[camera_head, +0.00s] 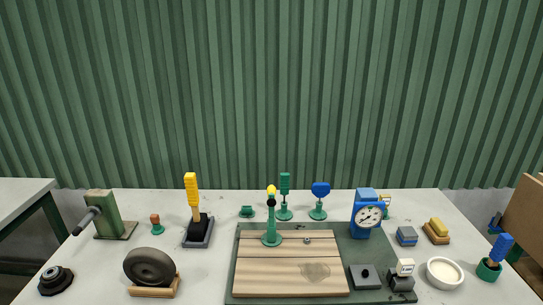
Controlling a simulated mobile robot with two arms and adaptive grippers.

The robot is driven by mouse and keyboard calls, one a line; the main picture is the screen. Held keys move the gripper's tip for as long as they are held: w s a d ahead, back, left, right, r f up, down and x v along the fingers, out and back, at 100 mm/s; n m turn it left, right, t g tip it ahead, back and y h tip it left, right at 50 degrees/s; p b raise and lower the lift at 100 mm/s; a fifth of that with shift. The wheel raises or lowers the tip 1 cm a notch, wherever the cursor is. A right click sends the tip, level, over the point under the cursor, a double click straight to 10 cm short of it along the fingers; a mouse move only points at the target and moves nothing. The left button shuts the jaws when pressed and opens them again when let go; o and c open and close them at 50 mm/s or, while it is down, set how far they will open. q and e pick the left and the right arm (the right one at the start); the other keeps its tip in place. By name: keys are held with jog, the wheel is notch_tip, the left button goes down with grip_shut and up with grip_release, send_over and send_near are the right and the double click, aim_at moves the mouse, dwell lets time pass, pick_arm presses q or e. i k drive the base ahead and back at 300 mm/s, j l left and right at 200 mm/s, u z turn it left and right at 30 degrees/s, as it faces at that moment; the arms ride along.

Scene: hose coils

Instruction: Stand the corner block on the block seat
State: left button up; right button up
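I cannot tell for sure which piece is the corner block. A small cream-topped block (405,267) sits on a dark base at the right front corner of the green mat (240,284). Left of it, a flat dark square plate (365,277) with a small round feature in its middle lies on the mat with nothing on it. Which of these is the block seat is not clear. A blue-grey block (407,236) stands farther back, right of the mat. Neither of my grippers is in view.
A wooden board (290,262) lies on the mat, with a green stand (271,238) at its back edge. A blue dial gauge (368,215) stands behind the plate. A white bowl (444,273) is at right, a black wheel (150,267) at left.

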aim_at(272, 270)
jog(key=i, duration=0.4)
jog(key=k, duration=0.45)
jog(key=i+j+z, duration=0.15)
jog(key=j+z, duration=0.2)
jog(key=j, duration=1.1)
jog(key=j+z, duration=0.3)
jog(key=j, duration=1.1)
jog(key=k, duration=0.05)
